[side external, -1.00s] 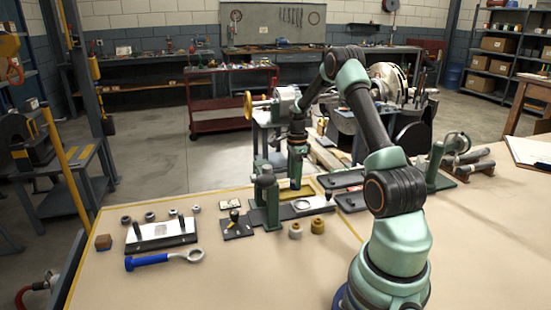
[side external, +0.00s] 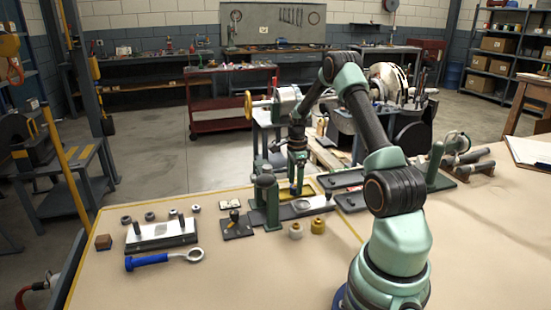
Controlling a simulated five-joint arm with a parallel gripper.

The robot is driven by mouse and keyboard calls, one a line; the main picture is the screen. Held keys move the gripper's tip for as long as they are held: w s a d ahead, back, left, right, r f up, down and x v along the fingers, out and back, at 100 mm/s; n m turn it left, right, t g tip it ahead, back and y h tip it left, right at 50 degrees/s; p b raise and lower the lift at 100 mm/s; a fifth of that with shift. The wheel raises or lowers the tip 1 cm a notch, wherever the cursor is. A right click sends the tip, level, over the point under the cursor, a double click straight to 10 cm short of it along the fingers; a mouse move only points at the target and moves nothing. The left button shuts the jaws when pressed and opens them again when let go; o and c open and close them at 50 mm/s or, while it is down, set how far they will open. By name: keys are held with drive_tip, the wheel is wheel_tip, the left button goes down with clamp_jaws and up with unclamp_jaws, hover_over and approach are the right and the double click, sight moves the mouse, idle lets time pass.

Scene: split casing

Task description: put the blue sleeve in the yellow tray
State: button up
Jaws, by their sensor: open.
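A small part of the blue sleeve (side external: 294,187) shows between the fingers, low at the tray. The fingers hide most of it, so I cannot tell whether it touches the tray floor or a finger.
A green post (side external: 265,195) stands close left of my gripper. A dark plate with a ring (side external: 302,206) lies in front of the tray. Two small round parts, one brass (side external: 318,227), stand nearer. A blue-handled ring tool (side external: 148,261) lies front left. The front middle is clear.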

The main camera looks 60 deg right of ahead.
sight(295, 186)
wheel_tip(295, 186, up, 12)
drive_tip(key=w+a+r+n+t, duration=0.1)
drive_tip(key=w+a+r+n, duration=0.2)
drive_tip(key=a+r+n, duration=0.45)
drive_tip(key=s+a+r+n+t, duration=0.1)
drive_tip(key=s+a+n, duration=0.3)
drive_tip(key=a+n, duration=0.5)
drive_tip(key=s+a+r+n+t, duration=0.2)
drive_tip(key=a+n, duration=0.8)
drive_tip(key=a, duration=0.9)
drive_tip(key=shift+s+t, duration=0.8)
drive_tip(key=shift+s, duration=0.15)
drive_tip(key=shift+r+n, duration=0.1)
drive_tip(key=shift+n, duration=0.15)
